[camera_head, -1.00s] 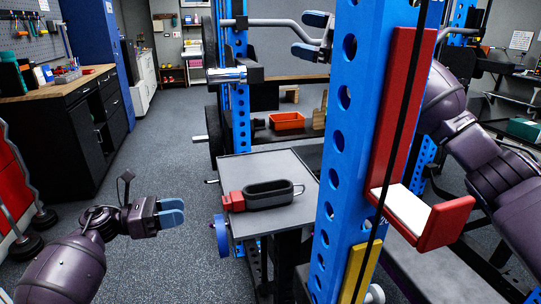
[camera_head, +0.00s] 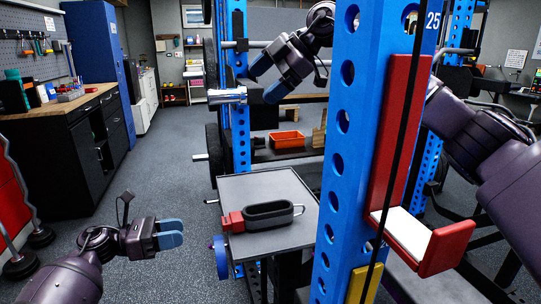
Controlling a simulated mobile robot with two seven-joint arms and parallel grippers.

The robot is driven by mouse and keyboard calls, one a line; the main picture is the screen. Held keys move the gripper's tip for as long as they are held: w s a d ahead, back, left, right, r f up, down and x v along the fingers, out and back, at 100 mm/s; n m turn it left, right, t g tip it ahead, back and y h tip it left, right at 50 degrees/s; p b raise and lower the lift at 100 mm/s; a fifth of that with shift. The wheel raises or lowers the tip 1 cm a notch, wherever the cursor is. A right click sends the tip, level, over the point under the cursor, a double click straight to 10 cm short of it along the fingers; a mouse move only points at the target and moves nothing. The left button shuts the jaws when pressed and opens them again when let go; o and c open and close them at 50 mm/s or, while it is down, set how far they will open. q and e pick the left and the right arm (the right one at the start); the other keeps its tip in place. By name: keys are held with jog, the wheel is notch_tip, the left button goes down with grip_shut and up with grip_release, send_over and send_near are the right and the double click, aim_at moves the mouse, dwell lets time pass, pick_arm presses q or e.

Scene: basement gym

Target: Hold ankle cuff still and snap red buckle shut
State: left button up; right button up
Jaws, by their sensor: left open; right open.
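The dark ankle cuff (camera_head: 270,216) lies on a small grey table (camera_head: 245,184). The red buckle (camera_head: 232,221) is at the cuff's left end, and a metal ring shows at its right end. Whether the buckle is latched is too small to tell. My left gripper (camera_head: 180,233) is open and empty, left of the table and apart from the cuff. My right gripper (camera_head: 262,83) is open and empty, above and behind the table, with its blue fingers pointing down and left. My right arm passes behind the blue rack post, which hides part of it.
A blue rack post (camera_head: 347,150) with a red and white bracket (camera_head: 425,240) stands right of the table. A barbell end (camera_head: 228,96) sticks out behind it. An orange bin (camera_head: 286,140) sits further back.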

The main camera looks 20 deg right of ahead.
notch_tip(320, 180, down, 13)
jog(key=s+a+m+g+h, duration=0.1)
jog(key=m+g+h, duration=0.1)
jog(key=h, duration=0.3)
jog(key=m+g+h, duration=0.2)
jog(key=h, duration=0.2)
send_over(271, 207)
notch_tip(271, 207, down, 8)
notch_tip(271, 207, down, 11)
jog(key=shift+r, duration=0.15)
jog(key=shift+c, duration=0.3)
jog(key=c, duration=1)
pick_arm(q)
jog(key=shift+c, duration=0.9)
jog(key=shift+a, duration=0.45)
jog(key=shift+c, duration=1.1)
jog(key=shift+m, duration=0.7)
jog(key=shift+s+a, duration=0.1)
jog(key=shift+a, duration=2.05)
grip_shut()
